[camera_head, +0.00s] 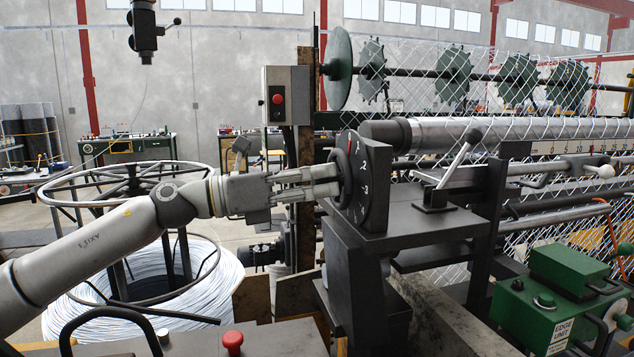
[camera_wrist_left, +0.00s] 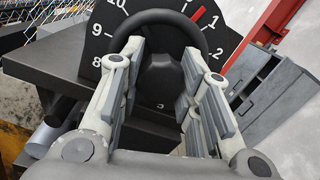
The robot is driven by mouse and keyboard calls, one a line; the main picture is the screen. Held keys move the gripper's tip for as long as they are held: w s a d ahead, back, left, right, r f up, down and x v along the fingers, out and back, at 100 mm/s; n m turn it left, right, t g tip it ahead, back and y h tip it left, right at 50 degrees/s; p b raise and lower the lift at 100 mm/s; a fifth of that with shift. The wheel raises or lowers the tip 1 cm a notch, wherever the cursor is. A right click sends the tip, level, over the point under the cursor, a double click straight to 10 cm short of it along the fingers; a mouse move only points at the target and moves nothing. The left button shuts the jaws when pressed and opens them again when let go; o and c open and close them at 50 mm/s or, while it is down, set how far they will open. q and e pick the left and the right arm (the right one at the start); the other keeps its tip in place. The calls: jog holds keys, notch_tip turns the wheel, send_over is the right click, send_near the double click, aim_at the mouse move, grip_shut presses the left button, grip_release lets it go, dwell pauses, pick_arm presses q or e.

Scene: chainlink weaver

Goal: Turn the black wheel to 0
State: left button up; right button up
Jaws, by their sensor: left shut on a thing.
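The black wheel (camera_wrist_left: 152,18) stands upright in front of a dark dial plate (camera_wrist_left: 95,50) with white numbers. In the wrist view 8, 9, 10, 1 and 2 can be read; the 0 is not clearly seen. A red mark (camera_wrist_left: 199,13) shows at the upper right of the wheel, close beside the 1. In the head view the wheel (camera_head: 345,178) shows edge-on in front of the dial (camera_head: 376,190). My left gripper (camera_head: 328,182) reaches it from the left. Its fingers (camera_wrist_left: 163,68) lie either side of the hub, shut on the wheel, hiding part of the rim.
A metal roller (camera_head: 470,132) and a ball-ended lever (camera_head: 460,155) are right of the dial. A control box with a red button (camera_head: 277,99) stands behind my gripper. A wire coil (camera_head: 205,285) lies below my left arm. A green box (camera_head: 545,310) is at lower right.

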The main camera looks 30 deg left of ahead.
pick_arm(q)
jog(key=shift+d+f+n, duration=0.1)
jog(key=shift+f+n, duration=0.05)
jog(key=shift+n, duration=1.05)
jog(key=o, duration=1.1)
jog(key=shift+c, duration=0.2)
